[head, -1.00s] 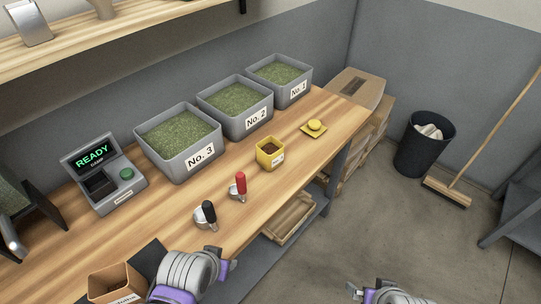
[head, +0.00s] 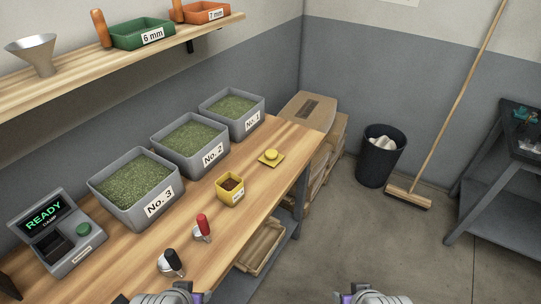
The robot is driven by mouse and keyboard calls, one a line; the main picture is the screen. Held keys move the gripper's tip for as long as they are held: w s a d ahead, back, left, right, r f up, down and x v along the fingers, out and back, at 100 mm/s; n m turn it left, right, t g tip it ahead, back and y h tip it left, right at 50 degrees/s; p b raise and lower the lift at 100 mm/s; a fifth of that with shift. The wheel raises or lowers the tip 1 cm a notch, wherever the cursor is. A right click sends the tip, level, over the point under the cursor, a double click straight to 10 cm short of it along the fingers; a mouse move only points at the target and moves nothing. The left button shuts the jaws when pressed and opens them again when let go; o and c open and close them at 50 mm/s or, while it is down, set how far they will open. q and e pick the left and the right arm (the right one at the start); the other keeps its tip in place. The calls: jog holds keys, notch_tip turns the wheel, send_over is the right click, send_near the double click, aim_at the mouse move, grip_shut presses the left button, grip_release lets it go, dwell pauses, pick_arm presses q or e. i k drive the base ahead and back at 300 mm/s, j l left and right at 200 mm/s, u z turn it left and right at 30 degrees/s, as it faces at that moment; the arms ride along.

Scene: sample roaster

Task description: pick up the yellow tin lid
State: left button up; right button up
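The yellow tin lid (head: 270,157) lies on the wooden bench near its far right end. It is a flat yellow square with a round raised knob. The open yellow tin (head: 230,190), holding brown contents, stands nearer to me and to the left of the lid. My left gripper (head: 190,290) shows only partly at the bottom edge, well short of the lid. My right gripper (head: 348,298) shows partly at the bottom edge, off the bench to the right. The fingertips of both are too cut off to tell their opening.
Grey bins No. 3 (head: 160,207), No. 2 (head: 213,155) and No. 1 (head: 252,122) line the back of the bench. A red-handled scoop (head: 203,226) and a black-handled scoop (head: 173,261) lie in front.

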aim_at(272, 157)
jog(key=i+l+u, duration=0.25)
jog(key=i+l, duration=0.15)
jog(key=l, duration=0.2)
jog(key=i+l+u, duration=0.1)
jog(key=l, duration=0.25)
jog(key=i+l+u, duration=0.1)
jog(key=l, duration=0.25)
jog(key=i+l+u, duration=0.1)
jog(key=i+l, duration=0.15)
jog(key=i+l+u, duration=0.15)
jog(key=l, duration=0.35)
jog(key=i+l+u, duration=0.1)
jog(key=l, duration=0.25)
jog(key=i+l+u, duration=0.1)
jog(key=l, duration=0.3)
